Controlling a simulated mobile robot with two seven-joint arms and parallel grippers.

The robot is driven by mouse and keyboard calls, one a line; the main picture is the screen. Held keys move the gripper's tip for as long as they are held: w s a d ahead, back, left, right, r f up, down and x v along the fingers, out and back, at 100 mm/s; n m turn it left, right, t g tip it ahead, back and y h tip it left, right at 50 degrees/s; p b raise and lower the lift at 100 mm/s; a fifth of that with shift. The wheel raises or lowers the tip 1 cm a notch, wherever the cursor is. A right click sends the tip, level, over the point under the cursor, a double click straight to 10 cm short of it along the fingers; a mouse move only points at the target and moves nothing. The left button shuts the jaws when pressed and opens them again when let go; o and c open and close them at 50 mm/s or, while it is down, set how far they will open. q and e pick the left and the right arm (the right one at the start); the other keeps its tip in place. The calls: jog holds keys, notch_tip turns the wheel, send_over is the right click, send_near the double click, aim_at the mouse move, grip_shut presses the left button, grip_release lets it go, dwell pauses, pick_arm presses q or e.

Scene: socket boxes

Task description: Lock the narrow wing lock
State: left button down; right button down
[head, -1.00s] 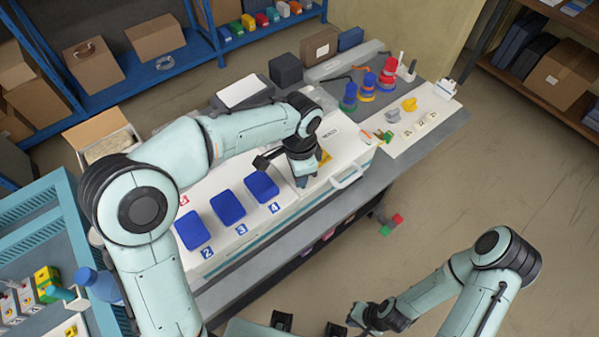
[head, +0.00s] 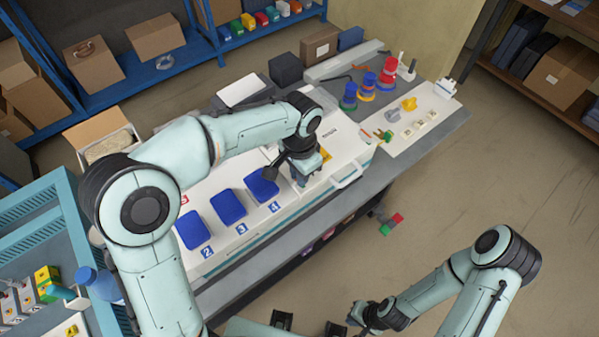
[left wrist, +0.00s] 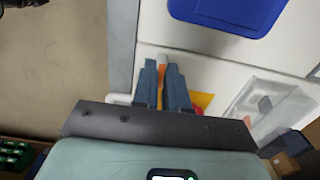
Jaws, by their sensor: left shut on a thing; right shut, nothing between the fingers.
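My left gripper (head: 301,181) is over the white box top (head: 345,135), just right of the blue cover marked 4 (head: 262,186). In the left wrist view the left gripper (left wrist: 162,68) is shut on a small orange piece (left wrist: 162,61), probably the wing lock. Only a bit of it shows between the fingertips, so its shape and turn cannot be told. A yellow and red patch (left wrist: 203,99) lies beside the fingers. My right gripper (head: 356,314) is shut and empty at the bottom of the head view, away from the box.
Other blue covers (head: 228,206) stand left on the box. A white handle (head: 347,179) sticks out at its front edge. Stacked coloured pieces (head: 366,82) and yellow parts (head: 408,104) stand at the bench's right. A transparent cover (left wrist: 268,105) is close beside the left gripper.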

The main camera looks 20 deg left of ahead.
pick_arm(q)
jog(key=c, duration=1.2)
grip_release()
jog(key=shift+o, duration=0.2)
